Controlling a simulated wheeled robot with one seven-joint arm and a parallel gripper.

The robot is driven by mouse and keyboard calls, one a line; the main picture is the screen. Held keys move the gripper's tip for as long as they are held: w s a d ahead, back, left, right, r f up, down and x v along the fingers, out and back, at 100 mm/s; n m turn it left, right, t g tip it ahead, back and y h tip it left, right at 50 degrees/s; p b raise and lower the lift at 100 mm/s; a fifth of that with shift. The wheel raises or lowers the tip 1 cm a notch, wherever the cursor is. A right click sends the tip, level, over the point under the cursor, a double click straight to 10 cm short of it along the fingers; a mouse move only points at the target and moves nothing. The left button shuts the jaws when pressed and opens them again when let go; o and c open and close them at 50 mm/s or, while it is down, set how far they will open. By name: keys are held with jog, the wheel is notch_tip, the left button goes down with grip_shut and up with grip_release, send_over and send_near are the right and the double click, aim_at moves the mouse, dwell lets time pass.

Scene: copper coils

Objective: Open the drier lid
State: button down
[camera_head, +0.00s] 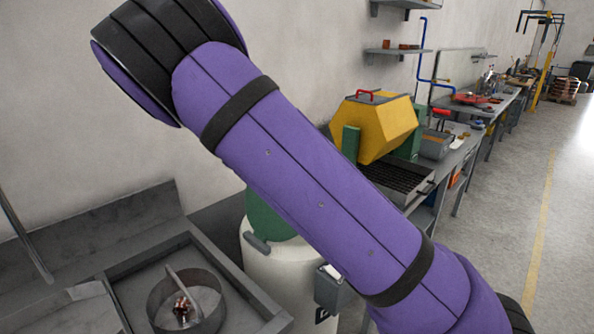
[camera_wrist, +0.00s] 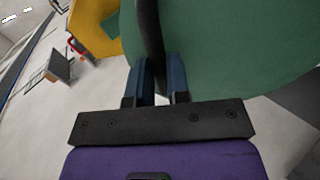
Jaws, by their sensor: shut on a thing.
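The drier is a white drum (camera_head: 278,275) with a green lid (camera_head: 265,222) in the head view, left of the picture's middle. My purple arm crosses in front and hides part of the lid. In the wrist view the green lid (camera_wrist: 235,45) fills the upper right, close to my gripper. My gripper (camera_wrist: 161,66) has its two blue fingers around a dark curved bar (camera_wrist: 149,30), which looks like the lid's handle, and is shut on it. The gripper itself is hidden in the head view. I cannot tell how far the lid is raised.
A grey sink bench (camera_head: 150,262) with a round basin (camera_head: 187,300) stands at the lower left. A yellow tumbler (camera_head: 374,125) and long workbenches run along the wall to the right. The floor (camera_head: 525,190) on the right is clear.

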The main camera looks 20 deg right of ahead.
jog(key=s+a+t+h, duration=0.1)
jog(key=s+a+h, duration=0.2)
jog(key=a, duration=0.6)
jog(key=s+a+t+h, duration=0.1)
jog(key=s+a+h, duration=0.2)
jog(key=a, duration=0.6)
jog(key=shift+s+a+f+t, duration=0.15)
jog(key=shift+s+f+t, duration=0.2)
jog(key=shift+s+t, duration=0.05)
jog(key=c, duration=1.1)
grip_release()
jog(key=shift+f, duration=0.1)
jog(key=v, duration=1)
jog(key=shift+a, duration=0.35)
